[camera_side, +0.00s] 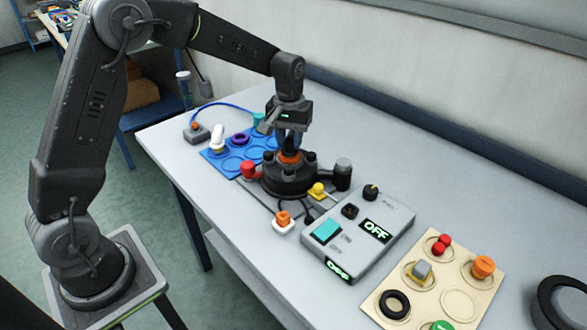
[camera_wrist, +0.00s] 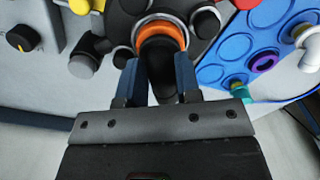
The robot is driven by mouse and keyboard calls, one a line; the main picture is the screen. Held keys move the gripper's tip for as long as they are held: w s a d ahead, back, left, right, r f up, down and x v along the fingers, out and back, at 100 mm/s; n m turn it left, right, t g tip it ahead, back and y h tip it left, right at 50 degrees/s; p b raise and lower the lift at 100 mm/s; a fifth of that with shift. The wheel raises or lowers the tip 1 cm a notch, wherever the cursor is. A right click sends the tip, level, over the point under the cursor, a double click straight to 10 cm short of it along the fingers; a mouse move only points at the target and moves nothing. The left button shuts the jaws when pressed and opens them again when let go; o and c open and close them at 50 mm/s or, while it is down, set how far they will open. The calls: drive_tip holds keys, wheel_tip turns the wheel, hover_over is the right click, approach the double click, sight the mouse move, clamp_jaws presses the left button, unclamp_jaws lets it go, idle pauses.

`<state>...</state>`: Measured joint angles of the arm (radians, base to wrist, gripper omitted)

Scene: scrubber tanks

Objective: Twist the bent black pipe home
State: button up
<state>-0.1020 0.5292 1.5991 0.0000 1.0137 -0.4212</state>
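The bent black pipe (camera_wrist: 160,72) stands in the orange ring (camera_wrist: 160,36) on top of the black round manifold (camera_side: 292,180). In the side view the orange ring (camera_side: 289,157) shows under my gripper (camera_side: 288,140), which hides most of the pipe. In the wrist view the two fingers of my gripper (camera_wrist: 158,78) lie on either side of the pipe, with no clear gap at the tips, and look shut on it. How fully the pipe is seated in the ring cannot be told.
A red cap (camera_side: 249,169), a black cylinder (camera_side: 342,174) and a yellow knob (camera_side: 318,189) surround the manifold. A blue tray (camera_side: 222,165) lies behind left. A grey control box (camera_side: 359,233) reading OFF and a cream tray (camera_side: 459,303) sit to the right.

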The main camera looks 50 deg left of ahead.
clamp_jaws()
drive_tip(key=shift+m, duration=0.8)
drive_tip(key=shift+m, duration=0.8)
drive_tip(key=shift+m, duration=0.8)
drive_tip(key=shift+m, duration=0.8)
